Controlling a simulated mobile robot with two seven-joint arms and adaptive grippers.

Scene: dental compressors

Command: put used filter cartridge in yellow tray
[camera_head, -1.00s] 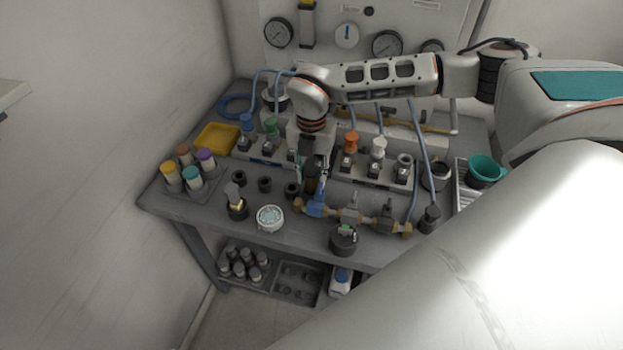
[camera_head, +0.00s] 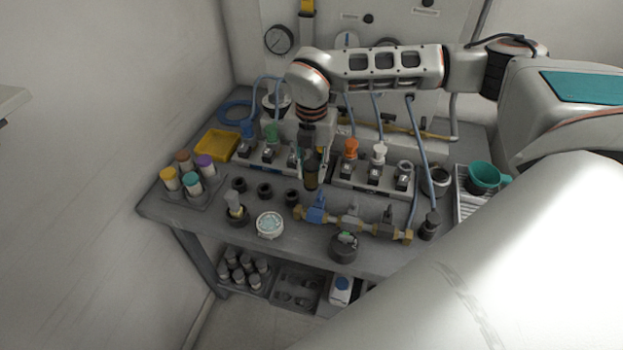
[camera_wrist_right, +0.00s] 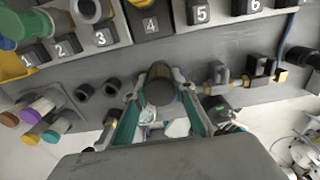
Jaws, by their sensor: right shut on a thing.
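The used filter cartridge is a dark brown cylinder (camera_head: 312,175), held upright. My right gripper (camera_head: 313,158) is shut on it, with a finger on either side, above the middle of the bench. The cartridge's dark round end (camera_wrist_right: 160,74) shows between the fingers of my right gripper (camera_wrist_right: 162,98) in the right wrist view. The yellow tray (camera_head: 205,152) lies at the back left of the bench, to the left of the gripper and apart from it. Its edge shows at the far left of the right wrist view (camera_wrist_right: 10,67). My left gripper is not in view.
Numbered valve blocks (camera_head: 372,178) with coloured tops stand behind and beside the gripper. A rack of capped cartridges (camera_head: 188,180) is at the left. Black rings (camera_head: 264,191), a white round gauge (camera_head: 269,225) and a brass-fitted valve assembly (camera_head: 350,220) sit in front.

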